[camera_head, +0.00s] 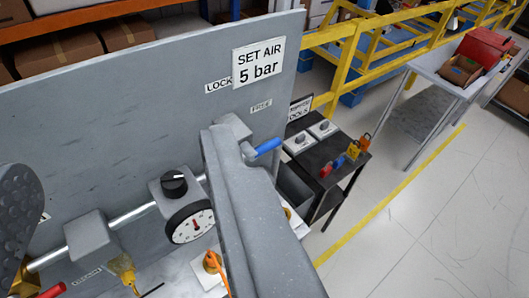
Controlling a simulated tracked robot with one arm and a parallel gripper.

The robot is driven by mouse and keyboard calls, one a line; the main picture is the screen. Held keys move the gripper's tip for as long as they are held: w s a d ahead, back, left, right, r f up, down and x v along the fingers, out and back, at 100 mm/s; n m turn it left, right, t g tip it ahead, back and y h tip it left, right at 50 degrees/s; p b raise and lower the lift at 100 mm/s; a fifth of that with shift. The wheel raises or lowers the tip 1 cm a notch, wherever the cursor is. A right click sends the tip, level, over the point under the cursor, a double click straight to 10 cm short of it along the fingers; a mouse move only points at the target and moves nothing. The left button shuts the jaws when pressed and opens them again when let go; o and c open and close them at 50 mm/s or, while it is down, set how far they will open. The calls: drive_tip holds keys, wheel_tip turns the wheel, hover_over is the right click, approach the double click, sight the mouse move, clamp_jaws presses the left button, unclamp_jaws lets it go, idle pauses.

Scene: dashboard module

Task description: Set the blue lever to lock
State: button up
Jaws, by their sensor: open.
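The blue lever (267,147) is in the middle of the view, low on the grey panel (120,110). Its blue handle points right and slightly up from a grey mount (234,127). A LOCK label (217,86) is above and left of the handle, and a fainter FREE label (261,106) is just above it. My gripper (115,158) is open and empty. One grey finger crosses in front of the panel and partly hides the lever's mount; a dimpled finger shows at the left edge. I cannot tell whether the near finger touches the lever.
A pressure gauge (190,222) with a black knob (174,183) sits on a pipe to the left. A SET AIR 5 bar sign (259,62) is above. A black cart (325,160) with small tools stands right, near a yellow railing (345,60). Open floor lies at right.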

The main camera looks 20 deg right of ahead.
drive_tip(key=shift+w, duration=0.1)
drive_tip(key=c, duration=0.5)
drive_tip(key=shift+w+d+f+m, duration=0.15)
drive_tip(key=shift+w+f+m, duration=0.1)
drive_tip(key=shift+w+m, duration=0.05)
clamp_jaws()
drive_tip(key=w+d+f+m+g+y+p, duration=0.3)
drive_tip(key=w+d+f+m+p, duration=0.45)
drive_tip(key=w+f+m, duration=0.55)
drive_tip(key=w+d+f+m+p, duration=0.1)
drive_tip(key=d+f+m+p, duration=0.1)
drive_tip(key=d+f+m, duration=0.4)
drive_tip(key=d+f+m+g+y+p, duration=0.1)
drive_tip(key=d+f+m+p, duration=0.2)
drive_tip(key=d+f+m, duration=0.3)
wheel_tip(320, 180, down, 5)
drive_tip(key=m, duration=0.6)
drive_tip(key=shift+w+d+r+m, duration=0.2)
drive_tip(key=shift+w+d+m, duration=0.1)
drive_tip(key=shift+w, duration=0.1)
